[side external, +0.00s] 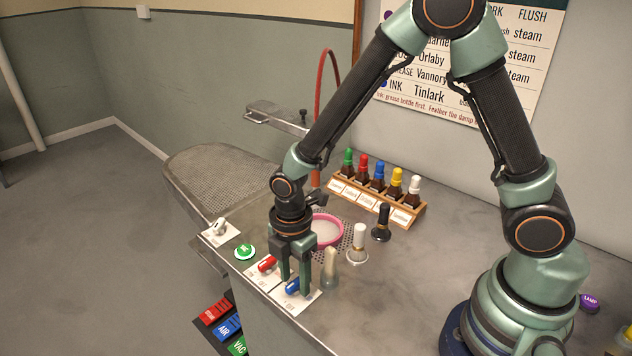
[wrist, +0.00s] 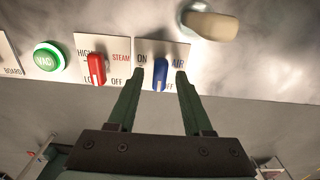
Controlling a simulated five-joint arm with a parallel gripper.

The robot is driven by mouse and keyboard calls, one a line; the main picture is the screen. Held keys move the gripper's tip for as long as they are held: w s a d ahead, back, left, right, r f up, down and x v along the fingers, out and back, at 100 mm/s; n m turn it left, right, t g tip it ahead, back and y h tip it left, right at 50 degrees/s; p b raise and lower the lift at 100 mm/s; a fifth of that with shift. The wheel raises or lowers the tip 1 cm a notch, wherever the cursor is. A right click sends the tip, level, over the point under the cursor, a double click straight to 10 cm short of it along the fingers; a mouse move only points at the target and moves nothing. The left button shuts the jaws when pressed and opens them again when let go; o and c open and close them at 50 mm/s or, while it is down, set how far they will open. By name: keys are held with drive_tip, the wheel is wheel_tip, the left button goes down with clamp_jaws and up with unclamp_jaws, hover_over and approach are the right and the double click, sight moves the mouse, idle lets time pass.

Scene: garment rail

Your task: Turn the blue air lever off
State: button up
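The blue air lever (wrist: 160,74) sits on a white plate (wrist: 176,47) marked ON, AIR and a partly hidden OFF. In the wrist view the lever stands about upright in the picture. It also shows in the side view (side external: 292,287), partly covered by my fingers. My gripper (side external: 295,284) points down over this plate. In the wrist view my gripper (wrist: 159,76) is open, one finger each side of the lever, with a visible gap on both sides. Whether the fingertips reach down to the lever's depth is hard to tell.
The red steam lever (wrist: 97,69) is close left of my fingers, then the green VAC button (wrist: 48,61). A pale-handled brush (side external: 330,268) stands close right. A white-topped tool (side external: 358,243), a black one (side external: 381,222), a pink ring (side external: 327,228) and bottles (side external: 377,178) are behind.

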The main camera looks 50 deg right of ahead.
sight(295, 282)
idle(0.3)
wheel_tip(295, 282, up, 12)
idle(0.5)
drive_tip(key=shift+r, duration=0.15)
drive_tip(key=s+d+r+m+t, duration=0.2)
drive_tip(key=d+r+m, duration=0.3)
drive_tip(key=m, duration=0.4)
drive_tip(key=s+d+r+m+t, duration=0.3)
drive_tip(key=d+r+m, duration=0.2)
drive_tip(key=d+m, duration=0.2)
drive_tip(key=shift+s+d+r+m+t, duration=0.25)
drive_tip(key=shift+d+r+m+t, duration=0.05)
drive_tip(key=shift+m, duration=0.8)
drive_tip(key=shift+c, duration=0.3)
